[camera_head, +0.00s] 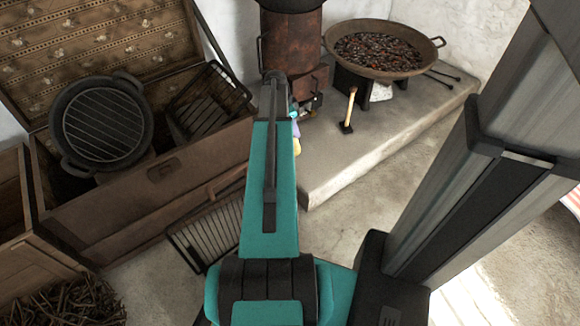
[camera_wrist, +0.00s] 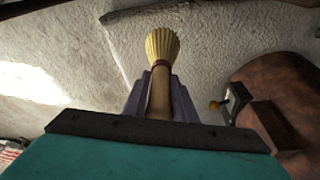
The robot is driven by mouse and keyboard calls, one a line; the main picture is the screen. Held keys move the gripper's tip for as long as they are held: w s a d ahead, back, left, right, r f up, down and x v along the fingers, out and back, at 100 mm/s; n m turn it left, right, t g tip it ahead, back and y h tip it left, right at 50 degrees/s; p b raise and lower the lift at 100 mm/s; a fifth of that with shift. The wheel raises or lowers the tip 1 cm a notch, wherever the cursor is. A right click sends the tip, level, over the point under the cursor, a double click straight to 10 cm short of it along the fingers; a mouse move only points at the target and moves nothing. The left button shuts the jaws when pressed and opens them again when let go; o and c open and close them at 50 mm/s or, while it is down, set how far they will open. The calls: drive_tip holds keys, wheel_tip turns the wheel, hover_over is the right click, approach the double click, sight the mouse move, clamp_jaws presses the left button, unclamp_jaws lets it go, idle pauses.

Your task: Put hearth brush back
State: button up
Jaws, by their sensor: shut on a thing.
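The hearth brush (camera_wrist: 162,47) has pale yellow bristles, a dark red band and a wooden handle. In the wrist view its handle lies between the purple fingers of my gripper (camera_wrist: 159,98), which is shut on it, with the bristles pointing away beyond the fingertips. In the head view, my gripper (camera_head: 295,126) is mostly hidden behind my teal arm, in front of the stove. Only a little of the yellow bristles (camera_head: 297,146) shows there, by the hearth ledge's left edge. I cannot tell whether the bristles touch anything.
A rusty stove (camera_head: 290,42) stands behind my gripper. On the stone ledge (camera_head: 385,125) are an upright wooden-handled tool (camera_head: 351,105) with a dark base and a pan of embers (camera_head: 378,48). An open wooden chest (camera_head: 140,205) holds a grill pot (camera_head: 102,124) and a rack (camera_head: 209,101); another rack (camera_head: 208,232) leans outside.

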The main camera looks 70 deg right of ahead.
drive_tip(key=shift+f+b, duration=0.95)
drive_tip(key=shift+f, duration=1.55)
drive_tip(key=shift+f+b, duration=1.05)
drive_tip(key=shift+f, duration=1.6)
drive_tip(key=o, duration=1)
drive_tip(key=shift+o, duration=0.2)
drive_tip(key=shift+w, duration=0.1)
drive_tip(key=p+v, duration=0.5)
drive_tip(key=v, duration=0.7)
